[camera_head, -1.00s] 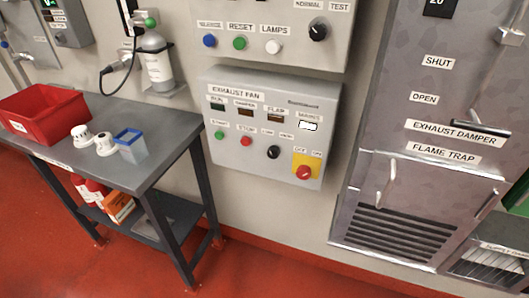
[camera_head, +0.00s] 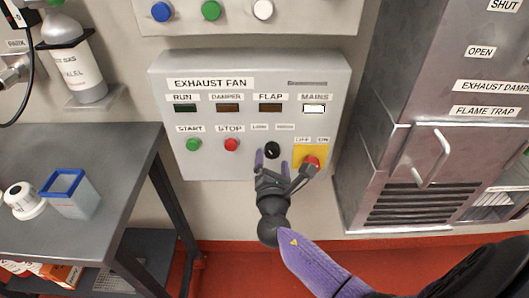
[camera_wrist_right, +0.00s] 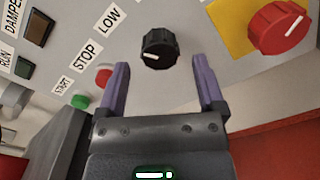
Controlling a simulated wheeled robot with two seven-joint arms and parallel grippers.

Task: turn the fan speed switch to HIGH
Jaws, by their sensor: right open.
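The fan speed switch (camera_head: 271,150) is a small black knob on the exhaust fan panel, between the LOW and HIGH labels. In the right wrist view the black knob (camera_wrist_right: 159,48) shows a white pointer line toward the left, on the side of the LOW label (camera_wrist_right: 109,19). My right gripper (camera_head: 271,163) is open, with its two purple fingers below and to either side of the knob. In the right wrist view the open gripper (camera_wrist_right: 163,75) has the knob just beyond its fingertips, apparently not touching. My left gripper is not in view.
The red mains switch (camera_head: 311,163) on its yellow plate is close right of my right gripper. The red STOP button (camera_head: 232,144) and green START button (camera_head: 193,144) are to the left. A grey table (camera_head: 122,140) stands left; a flame trap handle (camera_head: 434,154) juts out at right.

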